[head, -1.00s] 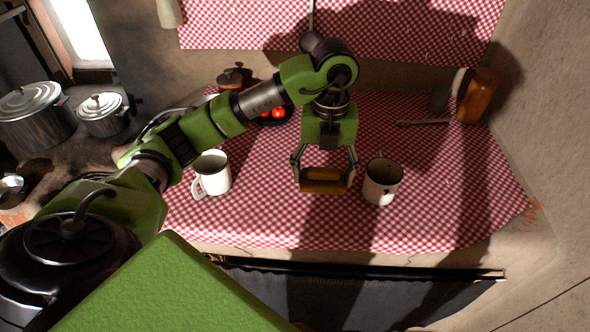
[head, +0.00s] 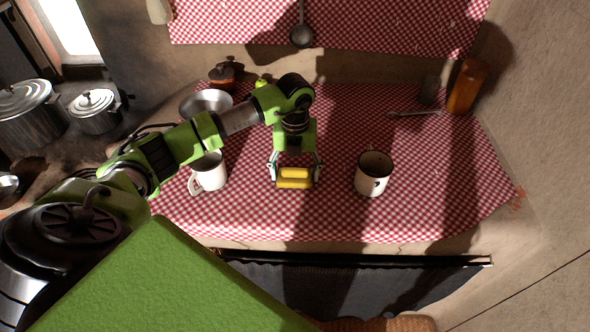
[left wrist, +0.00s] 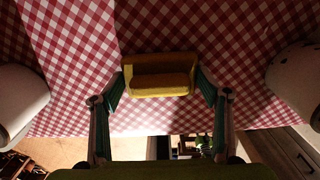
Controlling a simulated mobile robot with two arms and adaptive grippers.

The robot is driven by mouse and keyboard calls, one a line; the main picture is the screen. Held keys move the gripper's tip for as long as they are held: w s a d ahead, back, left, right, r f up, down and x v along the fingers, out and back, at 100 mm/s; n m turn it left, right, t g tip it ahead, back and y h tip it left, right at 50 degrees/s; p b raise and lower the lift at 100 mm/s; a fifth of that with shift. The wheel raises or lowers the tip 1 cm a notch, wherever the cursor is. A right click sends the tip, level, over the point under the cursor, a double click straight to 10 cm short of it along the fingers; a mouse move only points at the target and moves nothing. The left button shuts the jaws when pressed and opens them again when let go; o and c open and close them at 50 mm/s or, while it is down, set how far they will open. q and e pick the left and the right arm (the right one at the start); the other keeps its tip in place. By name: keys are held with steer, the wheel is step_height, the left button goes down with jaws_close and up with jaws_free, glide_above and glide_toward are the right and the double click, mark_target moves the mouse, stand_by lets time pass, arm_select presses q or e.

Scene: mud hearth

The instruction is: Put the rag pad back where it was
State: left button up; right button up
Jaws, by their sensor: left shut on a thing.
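The yellow rag pad (head: 294,183) is between the fingers of my left gripper (head: 294,176), over the red checked cloth between two white mugs. The gripper is shut on the pad by its two ends. In the left wrist view the pad (left wrist: 160,82) lies level between the fingertips, with cloth behind it. I cannot tell whether its underside touches the cloth. One mug (head: 210,172) stands to the left of the pad, the other mug (head: 373,174) to its right, both apart from it. My right gripper is not in view.
The checked cloth (head: 420,200) is clear at the front right. A metal bowl (head: 206,101) and a small lidded pot (head: 223,76) stand behind my arm. An orange-brown jar (head: 466,87) stands at the back right. Lidded pots (head: 95,110) stand at the left. A ladle (head: 301,36) hangs at the back.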

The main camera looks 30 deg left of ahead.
mark_target(295, 169)
arm_select(q)
steer(key=shift+f, duration=0.15)
steer(key=o, duration=1)
steer(key=shift+o, duration=0.3)
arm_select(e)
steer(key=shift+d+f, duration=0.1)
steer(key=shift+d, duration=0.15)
arm_select(q)
steer(key=shift+r, duration=0.65)
step_height(295, 169, up, 10)
steer(key=shift+f+b, duration=0.2)
steer(key=shift+b, duration=0.8)
steer(key=shift+r, duration=0.75)
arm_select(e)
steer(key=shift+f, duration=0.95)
